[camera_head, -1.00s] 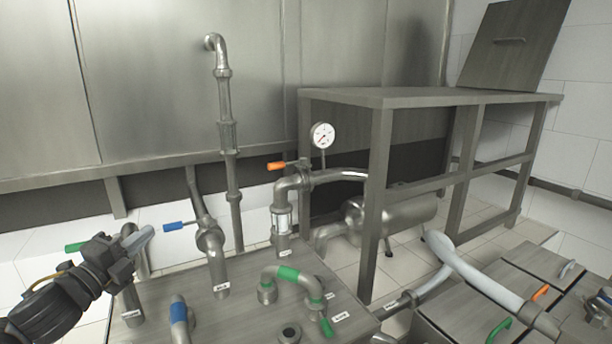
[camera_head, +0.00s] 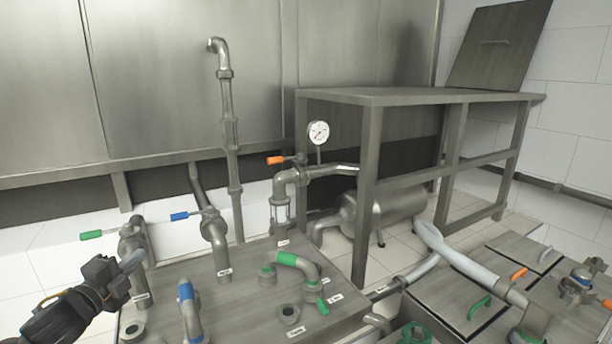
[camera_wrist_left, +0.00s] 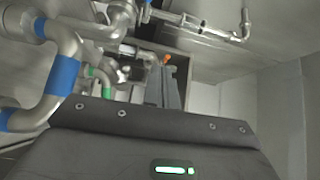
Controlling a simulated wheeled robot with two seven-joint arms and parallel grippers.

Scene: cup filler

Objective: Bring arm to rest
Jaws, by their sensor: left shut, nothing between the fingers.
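My left gripper (camera_head: 130,262) is at the lower left of the head view, shut and empty. My right gripper is not in view.
Close by stand pipes with a green-handled valve (camera_head: 98,235) and a blue-handled valve (camera_head: 180,216). A blue-banded pipe (camera_head: 188,305) rises right of the gripper. Behind are an orange-handled valve (camera_head: 276,160), a pressure gauge (camera_head: 318,132) and a steel table (camera_head: 420,96).

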